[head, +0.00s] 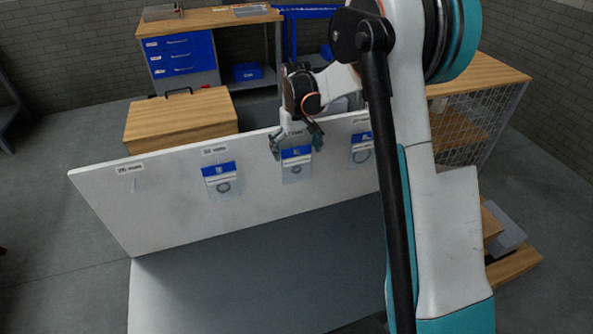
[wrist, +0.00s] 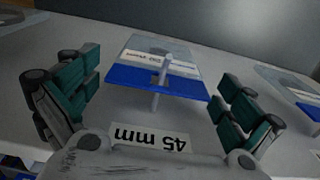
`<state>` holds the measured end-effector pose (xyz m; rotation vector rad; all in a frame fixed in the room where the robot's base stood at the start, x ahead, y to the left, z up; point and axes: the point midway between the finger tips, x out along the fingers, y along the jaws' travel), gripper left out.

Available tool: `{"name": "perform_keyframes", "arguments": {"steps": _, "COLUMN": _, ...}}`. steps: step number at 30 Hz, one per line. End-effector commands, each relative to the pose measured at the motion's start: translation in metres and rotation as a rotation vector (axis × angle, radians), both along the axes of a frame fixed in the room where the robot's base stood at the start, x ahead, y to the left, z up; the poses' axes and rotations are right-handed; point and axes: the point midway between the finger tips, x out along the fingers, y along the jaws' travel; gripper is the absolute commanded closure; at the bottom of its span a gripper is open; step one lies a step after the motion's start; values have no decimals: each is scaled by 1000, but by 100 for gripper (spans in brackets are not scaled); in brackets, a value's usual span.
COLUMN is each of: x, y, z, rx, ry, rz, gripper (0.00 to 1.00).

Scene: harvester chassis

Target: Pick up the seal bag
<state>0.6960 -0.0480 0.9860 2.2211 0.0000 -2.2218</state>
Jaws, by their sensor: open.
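Several clear seal bags with blue headers hang on the white upright board (head: 150,205). The middle seal bag (head: 297,173) hangs right below my gripper (head: 297,144). In the wrist view this bag (wrist: 150,80) hangs on a peg (wrist: 160,85) that passes through its header, and the label below reads "45 mm" upside down. My gripper (wrist: 158,103) is open, with one teal-padded finger on each side of the bag, apart from it. A left seal bag (head: 222,180) and a right seal bag (head: 362,148) hang beside it; the arm partly hides the right one.
An empty peg place with a label (head: 130,168) is at the board's left. A grey surface (head: 260,265) lies in front of the board. Behind stand a wooden box (head: 180,120) and a workbench with blue drawers (head: 182,55). In the wrist view a neighbouring bag (wrist: 295,90) is close at right.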

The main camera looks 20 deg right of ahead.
Motion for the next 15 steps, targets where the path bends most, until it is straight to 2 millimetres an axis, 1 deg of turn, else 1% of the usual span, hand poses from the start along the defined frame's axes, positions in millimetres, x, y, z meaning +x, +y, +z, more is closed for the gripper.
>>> {"name": "perform_keyframes", "arguments": {"steps": 1, "x": -1, "y": 0, "z": -11, "rx": 0, "ry": 0, "rz": 0, "gripper": 0}}
{"name": "perform_keyframes", "arguments": {"steps": 4, "x": -1, "y": 0, "z": -23, "rx": 0, "ry": 0, "rz": 0, "gripper": 0}}
{"name": "perform_keyframes", "arguments": {"steps": 6, "x": -1, "y": 0, "z": -26, "rx": 0, "ry": 0, "rz": 0, "gripper": 0}}
{"name": "perform_keyframes", "arguments": {"steps": 12, "x": -1, "y": 0, "z": -25, "rx": 0, "ry": 0, "rz": 0, "gripper": 0}}
{"name": "perform_keyframes", "arguments": {"steps": 14, "x": -1, "y": 0, "z": -25, "rx": 0, "ry": 0, "rz": 0, "gripper": 14}}
{"name": "perform_keyframes", "arguments": {"steps": 15, "x": -1, "y": 0, "z": -25, "rx": 0, "ry": 0, "rz": 0, "gripper": 23}}
